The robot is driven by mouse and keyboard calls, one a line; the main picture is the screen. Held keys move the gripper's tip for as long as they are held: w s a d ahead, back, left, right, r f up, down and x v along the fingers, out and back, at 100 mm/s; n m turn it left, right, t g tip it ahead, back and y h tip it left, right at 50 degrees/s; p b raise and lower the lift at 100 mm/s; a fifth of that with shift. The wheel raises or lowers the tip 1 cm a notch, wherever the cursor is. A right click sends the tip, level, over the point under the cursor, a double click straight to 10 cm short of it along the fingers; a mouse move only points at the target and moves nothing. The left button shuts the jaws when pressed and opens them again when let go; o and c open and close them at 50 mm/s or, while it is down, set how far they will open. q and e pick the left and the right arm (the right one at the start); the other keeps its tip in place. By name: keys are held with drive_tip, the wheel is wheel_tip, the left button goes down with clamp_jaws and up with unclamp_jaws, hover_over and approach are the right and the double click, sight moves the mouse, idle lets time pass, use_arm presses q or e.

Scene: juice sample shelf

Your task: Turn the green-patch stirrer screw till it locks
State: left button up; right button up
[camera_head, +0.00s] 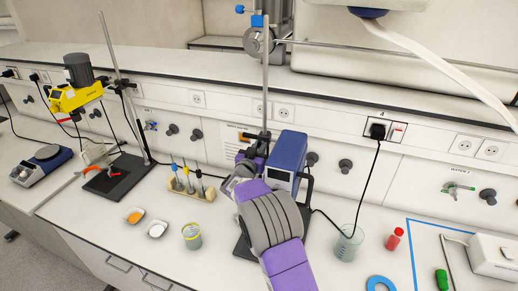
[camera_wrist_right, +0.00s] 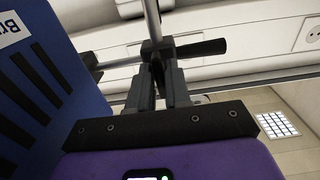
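The blue stirrer box (camera_head: 287,152) is held beside an upright metal rod (camera_head: 265,75); its blue side with dark vents (camera_wrist_right: 35,85) fills the left of the right wrist view. A dark clamp with a side bar (camera_wrist_right: 205,48) sits on the rod. My right gripper (camera_wrist_right: 162,72) points at this clamp, its two dark fingers standing around a narrow dark piece, probably the screw. I cannot tell whether they press on it. In the head view my right gripper (camera_head: 256,148) is just left of the blue box, its tips partly hidden. No green patch shows. My left gripper is out of view.
A yellow stirrer (camera_head: 75,97) stands at the left. A wooden rack (camera_head: 194,187), a yellow-ringed beaker (camera_head: 192,236) and small dishes stand left of my arm. A glass beaker (camera_head: 347,243), red bottle (camera_head: 394,239) and blue ring (camera_head: 380,284) stand right. Cables hang near the box.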

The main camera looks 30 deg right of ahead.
clamp_jaws()
drive_tip(key=shift+f+m+b, duration=0.1)
drive_tip(key=shift+m+b, duration=7.7)
drive_tip(key=shift+m, duration=1.1)
drive_tip(key=o, duration=0.7)
unclamp_jaws()
drive_tip(key=shift+c, duration=0.2)
